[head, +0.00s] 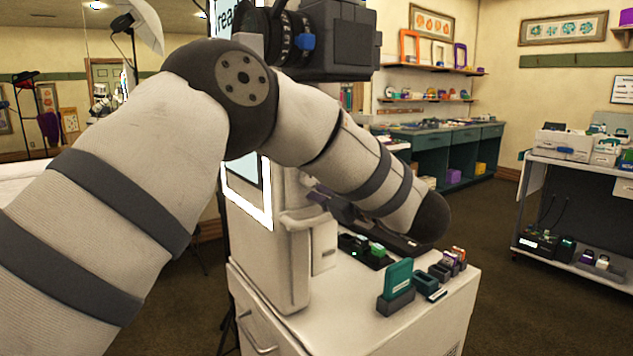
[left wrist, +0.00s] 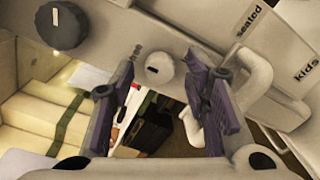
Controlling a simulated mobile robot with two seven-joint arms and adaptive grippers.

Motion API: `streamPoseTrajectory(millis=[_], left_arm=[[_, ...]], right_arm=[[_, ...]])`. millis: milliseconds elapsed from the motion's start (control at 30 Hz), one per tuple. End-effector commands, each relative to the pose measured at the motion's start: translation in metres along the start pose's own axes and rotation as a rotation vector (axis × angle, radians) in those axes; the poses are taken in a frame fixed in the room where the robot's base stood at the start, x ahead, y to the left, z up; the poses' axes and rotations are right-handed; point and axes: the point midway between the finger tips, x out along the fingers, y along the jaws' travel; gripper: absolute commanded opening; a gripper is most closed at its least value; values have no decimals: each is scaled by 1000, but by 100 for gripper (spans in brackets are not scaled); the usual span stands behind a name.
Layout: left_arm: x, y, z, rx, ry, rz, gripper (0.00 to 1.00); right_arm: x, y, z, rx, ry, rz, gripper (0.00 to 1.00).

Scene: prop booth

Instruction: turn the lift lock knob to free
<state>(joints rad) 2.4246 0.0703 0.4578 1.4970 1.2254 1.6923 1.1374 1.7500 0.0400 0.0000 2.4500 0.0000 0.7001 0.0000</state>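A larger dark knob (left wrist: 60,25) with a pale mark is at the upper left. In the head view my left gripper (head: 345,211) is partly hidden behind my forearm, beside the white booth column. The knobs do not show there. My right gripper is not in view.
The white cabinet top (head: 345,300) holds a teal card holder (head: 397,279) and several small boxes below my arm. A black camera (head: 340,40) is mounted above. In the left wrist view, labels "seated" and "kids" are on the panel beside a curved white handle (left wrist: 190,125).

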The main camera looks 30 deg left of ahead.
Motion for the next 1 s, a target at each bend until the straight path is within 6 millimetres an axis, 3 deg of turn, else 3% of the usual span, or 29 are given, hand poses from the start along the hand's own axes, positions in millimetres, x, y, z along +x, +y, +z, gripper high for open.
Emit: streamPoseTrajectory(millis=[267, 367, 700, 833, 1000], left_arm=[[-3, 0, 0, 0, -1, 0, 44], [-18, 0, 1, 1, -3, -1, 44], [-103, 0, 0, 0, -1, 1, 44], [-117, 0, 0, 1, 0, 1, 44], [-120, 0, 0, 1, 1, 0, 44]], right_arm=[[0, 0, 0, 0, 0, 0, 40], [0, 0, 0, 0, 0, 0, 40], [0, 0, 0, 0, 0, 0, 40], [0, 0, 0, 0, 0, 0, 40], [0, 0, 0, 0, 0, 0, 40]])
